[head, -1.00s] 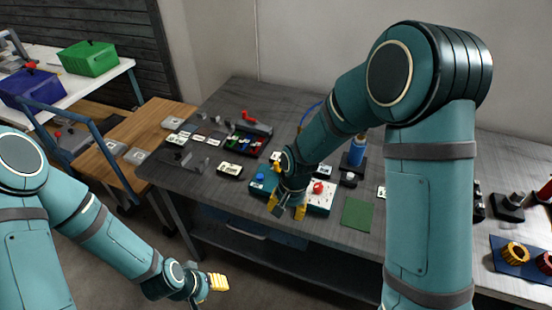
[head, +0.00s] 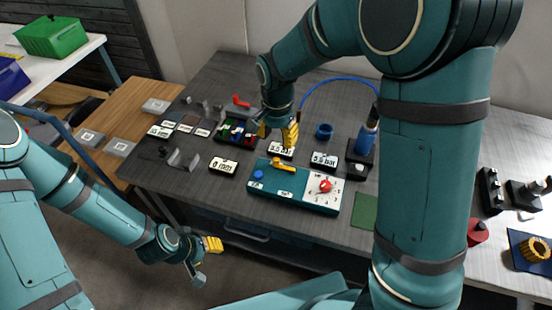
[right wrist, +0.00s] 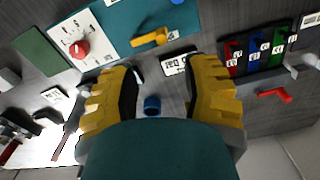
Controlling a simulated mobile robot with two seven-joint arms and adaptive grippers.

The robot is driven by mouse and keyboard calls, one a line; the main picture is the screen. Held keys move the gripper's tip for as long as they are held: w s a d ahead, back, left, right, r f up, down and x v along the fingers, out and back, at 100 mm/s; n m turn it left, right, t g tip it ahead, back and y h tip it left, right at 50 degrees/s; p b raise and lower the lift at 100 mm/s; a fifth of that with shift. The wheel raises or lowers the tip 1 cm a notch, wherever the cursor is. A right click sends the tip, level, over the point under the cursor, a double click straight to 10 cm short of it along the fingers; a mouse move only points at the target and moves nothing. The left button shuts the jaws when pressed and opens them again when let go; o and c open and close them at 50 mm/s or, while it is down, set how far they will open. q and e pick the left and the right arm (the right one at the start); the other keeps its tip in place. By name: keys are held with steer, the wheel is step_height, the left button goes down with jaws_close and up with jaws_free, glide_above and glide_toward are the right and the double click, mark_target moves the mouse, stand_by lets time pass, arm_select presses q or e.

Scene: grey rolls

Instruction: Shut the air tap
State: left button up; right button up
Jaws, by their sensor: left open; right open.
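A teal control box (head: 290,199) sits near the front edge of the grey bench. It carries a yellow lever (head: 283,164), a blue button (head: 258,174) and a red knob (head: 325,186) on a white dial plate. The yellow lever looks like the air tap; I cannot read its label. It also shows in the right wrist view (right wrist: 150,39), lying along the box. My right gripper (head: 277,138) is open and empty, above the bench just behind the box, apart from the lever. My left gripper (head: 205,260) is open and empty, low in front of the bench.
A display (head: 281,150) stands beneath my right gripper, with another display (head: 324,161) to its right. A blue ring (head: 324,131), a blue bottle-shaped tool (head: 367,134) with a blue hose, and a tray of coloured pieces (head: 236,131) are close by. A green mat (head: 364,210) lies right of the box.

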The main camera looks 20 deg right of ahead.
mark_target(276, 159)
step_height(276, 159, down, 10)
steer(key=shift+w+f+b, duration=0.1)
steer(key=shift+w+b, duration=0.05)
steer(key=shift+b, duration=0.95)
jaws_close()
